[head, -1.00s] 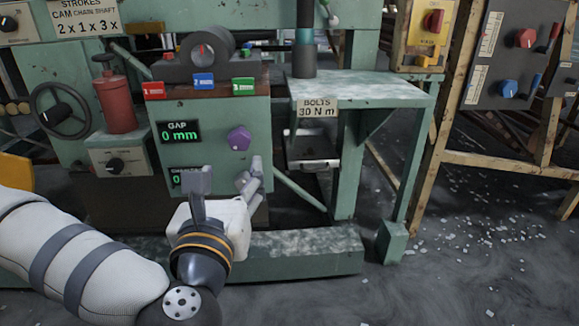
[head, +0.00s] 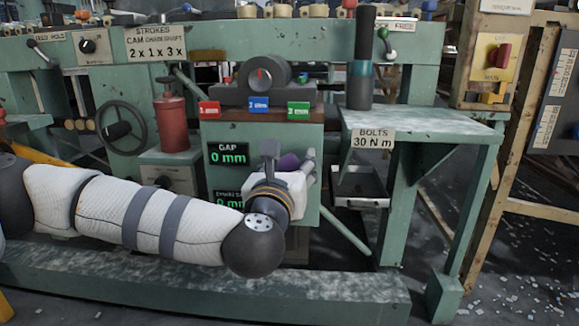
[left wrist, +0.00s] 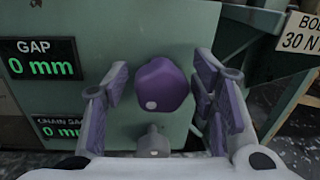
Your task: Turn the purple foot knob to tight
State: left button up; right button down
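The purple foot knob (left wrist: 162,84) is a faceted knob on the front of the green machine panel (left wrist: 150,28), with a pale dot low on its face. In the head view the knob (head: 288,163) shows only partly behind my left gripper (head: 291,160). In the left wrist view my left gripper (left wrist: 158,92) is open, one finger on each side of the knob, with gaps between the pads and the knob. A small grey metal stub (left wrist: 153,142) sits below the knob. My right gripper is in neither view.
The GAP display (head: 228,154) reads 0 mm, left of the knob; a lower display is partly hidden. A green bench with a BOLTS 30 N m label (head: 373,139) stands right. A green beam (head: 200,289) runs low in front. Red, blue and green blocks sit above.

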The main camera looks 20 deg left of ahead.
pick_arm(q)
jog(key=c, duration=0.8)
jog(key=shift+c, duration=0.2)
